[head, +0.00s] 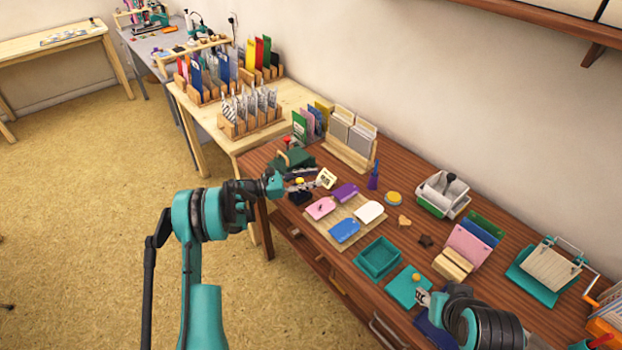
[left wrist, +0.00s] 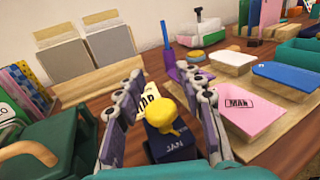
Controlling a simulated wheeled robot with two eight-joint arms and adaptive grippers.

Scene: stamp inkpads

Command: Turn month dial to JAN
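The date stamp is a dark blue block (left wrist: 168,143) with a yellow knob (left wrist: 173,117) on top. Its near face carries pale lettering that seems to read JAN. In the head view the block (head: 300,197) stands at the table's left end. My left gripper (left wrist: 162,100) has its two fingers spread, one on each side of the knob, with visible gaps. It also shows over the stamp in the head view (head: 302,181). My right gripper (head: 424,298) is beside a teal lidded pad (head: 407,291) with a yellow knob; its fingers are too small to judge.
A pale card (head: 326,179) with black lettering stands behind the stamp. A pink tag (left wrist: 252,112) with a black month mark lies to the right on a wooden board (head: 352,238) with other tags. A green handled object (left wrist: 40,145) stands close on the left.

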